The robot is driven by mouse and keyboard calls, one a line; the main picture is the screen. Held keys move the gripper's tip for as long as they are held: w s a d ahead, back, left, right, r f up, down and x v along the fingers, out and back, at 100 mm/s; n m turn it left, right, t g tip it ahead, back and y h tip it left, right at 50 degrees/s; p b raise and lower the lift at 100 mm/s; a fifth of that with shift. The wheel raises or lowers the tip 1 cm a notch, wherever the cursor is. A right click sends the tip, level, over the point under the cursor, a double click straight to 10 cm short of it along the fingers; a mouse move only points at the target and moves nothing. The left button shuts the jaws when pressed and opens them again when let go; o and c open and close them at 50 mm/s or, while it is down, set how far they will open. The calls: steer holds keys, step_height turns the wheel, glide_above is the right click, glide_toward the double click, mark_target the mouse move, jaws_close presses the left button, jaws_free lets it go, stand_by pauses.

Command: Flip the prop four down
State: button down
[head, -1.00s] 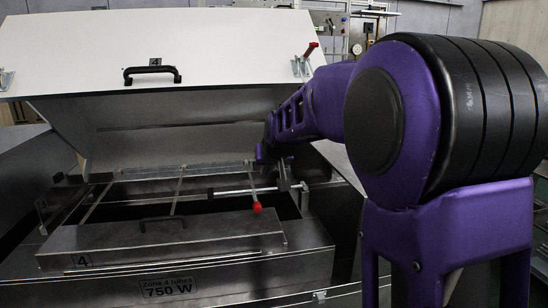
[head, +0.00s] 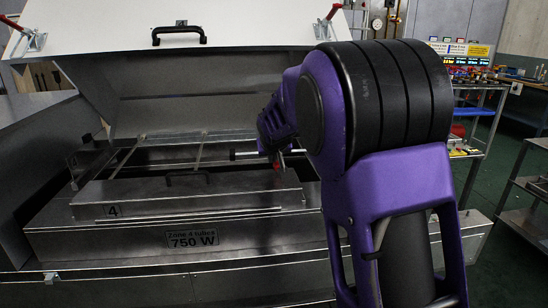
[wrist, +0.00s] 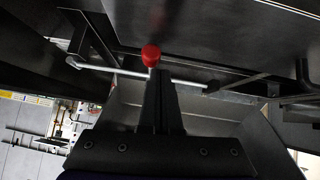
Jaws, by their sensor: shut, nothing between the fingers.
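The prop appears to be the thin pale rod (head: 243,154) lying roughly level over the open zone 4 bay, with a dark left end. In the wrist view the rod (wrist: 115,69) crosses behind my fingers, with a red knob (wrist: 151,55) at the fingertips. The knob (head: 277,166) is small and partly hidden in the head view. My gripper (wrist: 157,75) is shut and empty, its tips by the knob and rod; I cannot tell whether they touch. In the head view my gripper (head: 281,157) is mostly hidden by my arm. The white lid (head: 110,25) stands raised.
A steel cover with a black handle (head: 187,179) and a "4" label lies in front of the bay. Red-handled clamps (head: 326,24) sit on the lid edge. A shelf rack (head: 478,115) stands at the right. Floor there is partly clear.

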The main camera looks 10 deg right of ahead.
steer(key=shift+a+f, duration=0.15)
steer(key=shift+f, duration=0.4)
steer(key=shift+f, duration=0.15)
